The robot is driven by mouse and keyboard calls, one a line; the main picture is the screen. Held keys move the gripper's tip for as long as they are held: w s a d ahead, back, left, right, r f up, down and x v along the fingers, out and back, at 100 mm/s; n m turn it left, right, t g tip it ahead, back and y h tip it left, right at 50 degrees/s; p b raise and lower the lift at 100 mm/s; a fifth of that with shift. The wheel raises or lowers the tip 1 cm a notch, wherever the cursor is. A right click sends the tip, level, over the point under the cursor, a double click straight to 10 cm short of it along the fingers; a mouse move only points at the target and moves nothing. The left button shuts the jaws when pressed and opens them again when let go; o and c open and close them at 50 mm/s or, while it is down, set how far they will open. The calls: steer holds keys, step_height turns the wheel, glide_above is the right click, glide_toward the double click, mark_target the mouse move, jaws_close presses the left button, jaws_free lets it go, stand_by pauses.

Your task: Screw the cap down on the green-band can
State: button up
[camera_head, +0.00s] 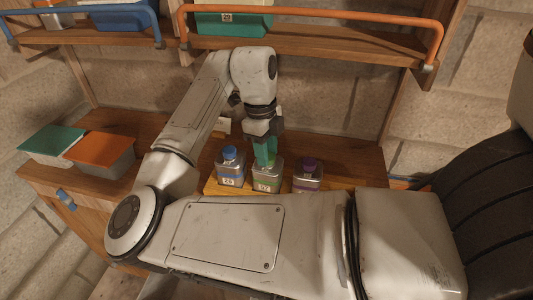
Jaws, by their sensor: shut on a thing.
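The can marked 57 (266,181) stands upright in the middle of a row of three cans on the wooden bench, with a greenish band near its top. My gripper (266,160) points down right over this can, its green fingers shut at the can's top. A small green cap shows between and beside the fingers, mostly hidden by them. Whether the cap sits fully level on the neck cannot be told from here.
A blue-capped can marked 29 (230,170) stands close on the left, and a purple-capped can (307,176) on the right. All three stand on a yellowish wooden board (213,188). Green (52,139) and orange (100,148) lidded boxes sit at the left. An orange rail (330,10) and shelf lie above.

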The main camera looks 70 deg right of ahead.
steer(key=m, duration=0.2)
steer(key=shift+s+a+f+m, duration=0.1)
steer(key=shift+m, duration=0.2)
steer(key=o, duration=1.1)
steer(key=shift+c, duration=0.2)
